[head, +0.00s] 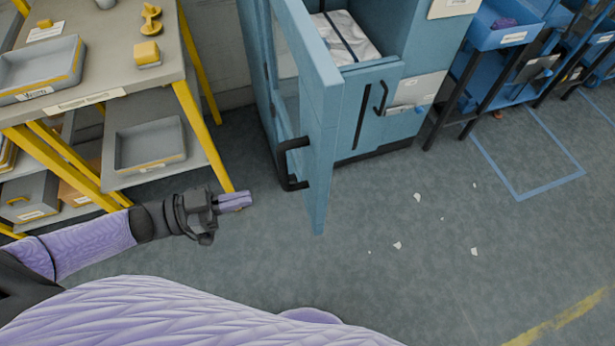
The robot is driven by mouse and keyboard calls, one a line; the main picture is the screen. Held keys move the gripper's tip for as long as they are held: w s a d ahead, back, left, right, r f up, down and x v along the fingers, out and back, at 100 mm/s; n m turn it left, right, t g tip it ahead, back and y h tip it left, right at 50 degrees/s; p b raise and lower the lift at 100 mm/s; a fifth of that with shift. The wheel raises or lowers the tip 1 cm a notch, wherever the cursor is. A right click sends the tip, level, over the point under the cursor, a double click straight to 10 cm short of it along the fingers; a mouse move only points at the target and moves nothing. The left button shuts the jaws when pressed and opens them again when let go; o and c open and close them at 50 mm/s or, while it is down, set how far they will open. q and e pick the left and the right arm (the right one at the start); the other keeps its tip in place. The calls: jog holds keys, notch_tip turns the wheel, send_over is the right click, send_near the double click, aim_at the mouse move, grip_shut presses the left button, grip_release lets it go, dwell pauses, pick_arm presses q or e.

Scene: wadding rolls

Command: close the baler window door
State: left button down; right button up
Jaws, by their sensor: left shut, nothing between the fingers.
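The blue baler (382,128) stands at the top middle. Its window door (323,135) is swung wide open toward me, seen nearly edge-on, with a black bar handle (290,165) on its left face. Inside the open chamber lies a white strapped bale (345,38). My left gripper (246,200) is shut and empty, to the left of the door and a little below its handle, apart from both. My right gripper is not in view.
A grey workbench (95,105) with yellow legs and trays stands at the left, close to my left arm. Blue bins (500,38) on a rack stand at the top right. White scraps (397,245) lie on the otherwise clear floor right of the door.

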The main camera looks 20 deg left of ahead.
aim_at(313, 181)
pick_arm(q)
jog(key=x, duration=1)
jog(key=shift+b, duration=0.3)
jog(key=shift+w+d, duration=0.25)
jog(key=shift+d, duration=0.05)
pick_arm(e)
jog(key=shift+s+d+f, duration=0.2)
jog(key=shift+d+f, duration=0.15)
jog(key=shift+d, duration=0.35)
